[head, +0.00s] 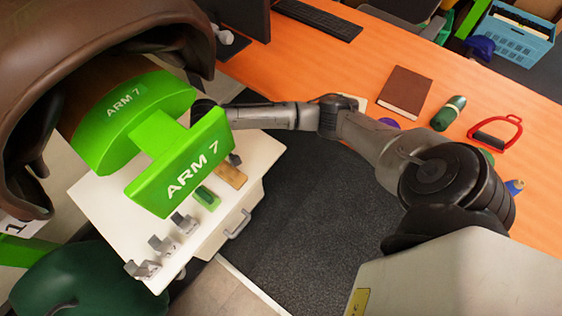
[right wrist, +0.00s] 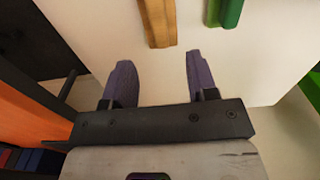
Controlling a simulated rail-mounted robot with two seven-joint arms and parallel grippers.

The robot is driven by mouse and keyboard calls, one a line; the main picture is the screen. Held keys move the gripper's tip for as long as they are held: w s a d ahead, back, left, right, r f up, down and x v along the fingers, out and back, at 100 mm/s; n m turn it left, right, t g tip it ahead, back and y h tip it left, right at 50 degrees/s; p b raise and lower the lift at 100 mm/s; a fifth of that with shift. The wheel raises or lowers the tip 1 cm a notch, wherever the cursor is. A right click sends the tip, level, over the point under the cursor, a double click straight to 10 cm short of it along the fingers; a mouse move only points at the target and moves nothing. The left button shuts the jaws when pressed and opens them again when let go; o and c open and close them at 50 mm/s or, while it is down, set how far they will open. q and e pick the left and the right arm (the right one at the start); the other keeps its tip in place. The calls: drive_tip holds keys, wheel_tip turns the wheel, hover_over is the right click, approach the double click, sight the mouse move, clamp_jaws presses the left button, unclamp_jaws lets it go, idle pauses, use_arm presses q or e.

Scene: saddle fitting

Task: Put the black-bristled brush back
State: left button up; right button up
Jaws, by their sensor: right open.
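No black bristles can be made out in either view, so I cannot tell which item is the brush. A tan wooden-looking piece (head: 231,176) and a green piece (head: 207,198) lie on the white cabinet top (head: 262,152). The right wrist view shows parts of the tan piece (right wrist: 157,22) and the green piece (right wrist: 228,12). My right gripper (right wrist: 157,60) is open, with nothing between its fingers; the tan piece is just beyond its fingertips. My left gripper is not in view.
The green ARM 7 stand (head: 183,162) and brown saddle (head: 110,40) overhang the cabinet. The orange desk (head: 340,75) holds a brown book (head: 405,92), a green bottle (head: 448,112) and a red stirrup-shaped item (head: 512,131).

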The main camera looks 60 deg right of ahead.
drive_tip(key=s+a+f+n+t+y, duration=0.2)
drive_tip(key=s+a+f+n, duration=0.35)
drive_tip(key=s+a, duration=0.75)
drive_tip(key=s+d+h, duration=0.1)
drive_tip(key=s, duration=0.6)
drive_tip(key=s+d+r+m+t, duration=0.1)
drive_tip(key=s+d, duration=0.1)
drive_tip(key=s, duration=0.6)
drive_tip(key=shift+s+d+t+h, duration=0.3)
drive_tip(key=shift+h, duration=0.1)
